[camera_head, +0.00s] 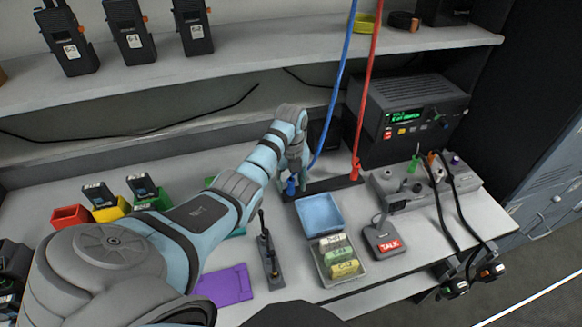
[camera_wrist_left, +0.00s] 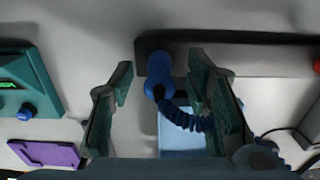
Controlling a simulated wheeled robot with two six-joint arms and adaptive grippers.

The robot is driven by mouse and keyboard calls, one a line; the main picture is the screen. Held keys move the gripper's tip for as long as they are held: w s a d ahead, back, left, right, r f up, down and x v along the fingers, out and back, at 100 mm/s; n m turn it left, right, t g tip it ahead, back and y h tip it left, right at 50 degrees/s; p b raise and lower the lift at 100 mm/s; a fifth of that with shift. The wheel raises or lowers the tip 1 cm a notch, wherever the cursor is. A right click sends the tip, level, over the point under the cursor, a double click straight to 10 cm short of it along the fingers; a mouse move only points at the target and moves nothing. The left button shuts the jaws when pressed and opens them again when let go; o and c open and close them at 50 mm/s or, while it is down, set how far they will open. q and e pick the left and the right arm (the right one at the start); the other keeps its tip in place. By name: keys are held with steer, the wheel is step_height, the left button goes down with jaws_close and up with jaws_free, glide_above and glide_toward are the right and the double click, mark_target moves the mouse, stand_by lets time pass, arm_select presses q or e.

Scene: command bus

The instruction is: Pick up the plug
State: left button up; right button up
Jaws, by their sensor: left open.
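A blue plug (camera_head: 291,187) stands upright on a dark strip (camera_head: 327,188) on the bench. In the left wrist view the blue plug (camera_wrist_left: 159,72) sits between the two fingers, with clear space on the left side and a narrow gap or contact on the right that I cannot tell. A coiled blue cord runs from it. A red plug (camera_head: 355,170) with a red cable stands at the strip's right end. My left gripper (camera_head: 297,176) is open, reaching down around the blue plug. My right gripper is not in view.
A blue tray (camera_head: 320,215) and a tray of labelled blocks (camera_head: 341,261) lie in front of the strip. A radio (camera_head: 410,115) stands behind right. The blue cable (camera_head: 340,85) hangs beside my left wrist. A purple pad (camera_head: 226,285) lies at front left.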

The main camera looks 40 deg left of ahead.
mark_target(291, 177)
arm_select(q)
jaws_close()
steer(key=shift+r, duration=0.15)
steer(key=shift+r, duration=0.2)
step_height(291, 177, up, 7)
steer(key=shift+f+p, duration=0.2)
steer(key=shift+p, duration=0.55)
steer(key=s+d+p, duration=0.8)
steer(key=s+d, duration=0.2)
steer(key=d, duration=0.4)
steer(key=shift+s+d+p, duration=0.15)
steer(key=shift+d+p, duration=0.15)
steer(key=shift+d, duration=0.1)
